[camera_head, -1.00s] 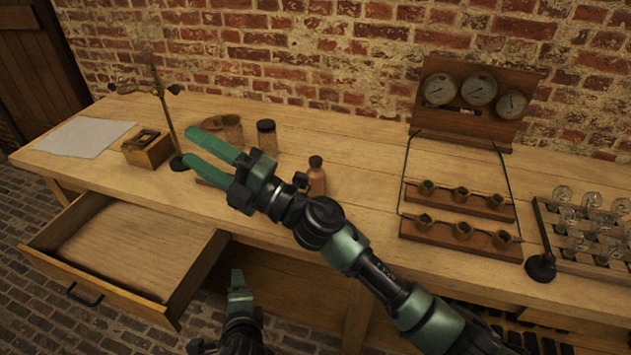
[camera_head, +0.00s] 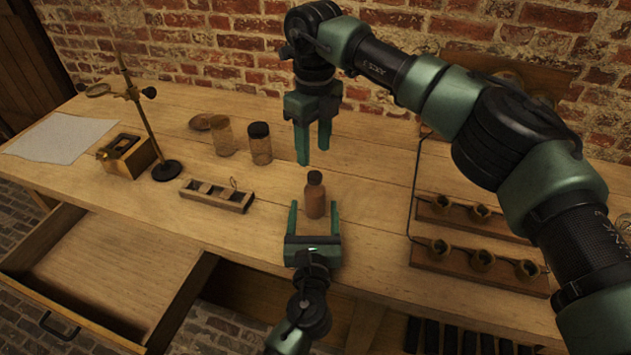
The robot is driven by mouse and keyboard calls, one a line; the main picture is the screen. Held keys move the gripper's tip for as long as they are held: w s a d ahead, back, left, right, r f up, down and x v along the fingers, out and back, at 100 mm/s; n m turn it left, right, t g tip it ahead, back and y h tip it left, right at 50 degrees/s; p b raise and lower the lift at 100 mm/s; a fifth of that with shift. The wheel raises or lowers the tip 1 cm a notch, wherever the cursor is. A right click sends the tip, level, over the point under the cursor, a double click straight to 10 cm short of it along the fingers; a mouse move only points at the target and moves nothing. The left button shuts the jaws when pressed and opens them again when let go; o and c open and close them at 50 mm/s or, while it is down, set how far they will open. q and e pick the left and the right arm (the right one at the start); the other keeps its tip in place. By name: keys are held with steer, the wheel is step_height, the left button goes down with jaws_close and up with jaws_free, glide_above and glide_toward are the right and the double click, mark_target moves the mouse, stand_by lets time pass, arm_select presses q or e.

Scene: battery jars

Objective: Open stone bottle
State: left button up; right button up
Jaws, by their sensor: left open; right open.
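The stone bottle (camera_head: 315,200) is small, brown and has a dark cap (camera_head: 315,177). It stands upright on the workbench, near the front edge. My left gripper (camera_head: 313,218) is open, low in front of the bottle, with its fingers pointing to either side of it. I cannot tell whether the fingers touch it. My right gripper (camera_head: 314,150) is open and empty, pointing down above and behind the bottle in the picture, with its fingertips apart from the cap.
Two glass jars, one open (camera_head: 223,137) and one dark-lidded (camera_head: 260,144), stand behind left. A wooden tray (camera_head: 213,200) lies left of the bottle. A magnifier stand (camera_head: 140,115) and brass-topped box (camera_head: 127,155) are farther left. A rack of cups (camera_head: 470,260) stands right. A drawer (camera_head: 105,270) is open.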

mark_target(315, 186)
arm_select(q)
steer(key=shift+w+d+r, duration=0.1)
steer(key=shift+w, duration=0.25)
arm_select(e)
steer(key=shift+w+d+r, duration=0.1)
steer(key=shift+w+r, duration=0.1)
steer(key=shift+w, duration=0.05)
arm_select(q)
steer(key=shift+w+r, duration=0.35)
steer(key=shift+w, duration=0.15)
arm_select(e)
steer(key=shift+s+r, duration=0.35)
steer(key=shift+s, duration=0.2)
arm_select(q)
steer(key=w, duration=0.5)
steer(key=shift+f, duration=0.15)
arm_select(e)
steer(key=shift+w+f, duration=0.15)
arm_select(q)
steer(key=shift+w, duration=0.35)
